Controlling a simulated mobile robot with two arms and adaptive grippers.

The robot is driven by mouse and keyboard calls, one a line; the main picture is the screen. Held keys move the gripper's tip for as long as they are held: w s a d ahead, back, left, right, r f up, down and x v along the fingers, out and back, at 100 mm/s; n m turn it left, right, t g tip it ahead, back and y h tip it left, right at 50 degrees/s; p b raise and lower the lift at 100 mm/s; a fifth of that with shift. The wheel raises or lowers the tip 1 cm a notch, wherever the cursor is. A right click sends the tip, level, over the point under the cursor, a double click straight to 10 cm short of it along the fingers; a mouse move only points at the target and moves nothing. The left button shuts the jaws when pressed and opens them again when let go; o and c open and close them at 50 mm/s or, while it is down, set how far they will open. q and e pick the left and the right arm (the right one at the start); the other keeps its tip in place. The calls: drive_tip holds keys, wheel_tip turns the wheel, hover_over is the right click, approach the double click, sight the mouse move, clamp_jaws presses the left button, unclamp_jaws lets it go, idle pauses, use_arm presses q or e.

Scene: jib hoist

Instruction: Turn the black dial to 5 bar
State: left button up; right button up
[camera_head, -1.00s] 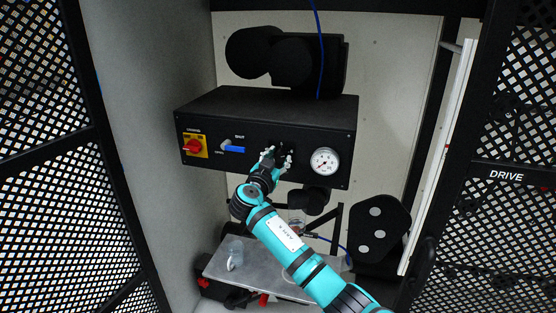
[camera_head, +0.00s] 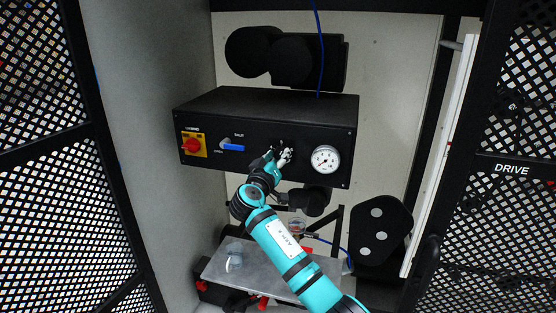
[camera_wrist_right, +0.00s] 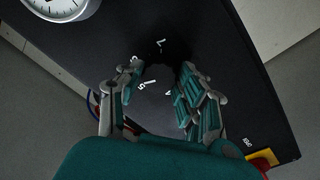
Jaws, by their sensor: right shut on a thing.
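The black dial (camera_head: 281,145) sits on the front of the black control box, between the blue-handled switch and the gauge. It is mostly hidden by my right gripper (camera_head: 277,156), which is shut on it. In the right wrist view the gripper fingers (camera_wrist_right: 158,98) lie on both sides of the dial, and white scale numbers show around and between them. I cannot tell which number the dial is set to. The round white pressure gauge (camera_head: 325,159) is just right of the dial; its needle is too small to read surely. My left gripper is not in view.
The box (camera_head: 265,107) also carries a red rotary switch (camera_head: 193,146) on a yellow plate and a blue lever (camera_head: 233,147). Mesh doors stand at both sides.

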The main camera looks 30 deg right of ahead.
drive_tip(key=n+p, duration=0.1)
drive_tip(key=n, duration=0.4)
drive_tip(key=shift+n, duration=0.3)
idle(0.4)
drive_tip(key=o, duration=1.1)
drive_tip(key=shift+o, duration=0.2)
drive_tip(key=v, duration=1.2)
drive_tip(key=shift+s+f, duration=0.1)
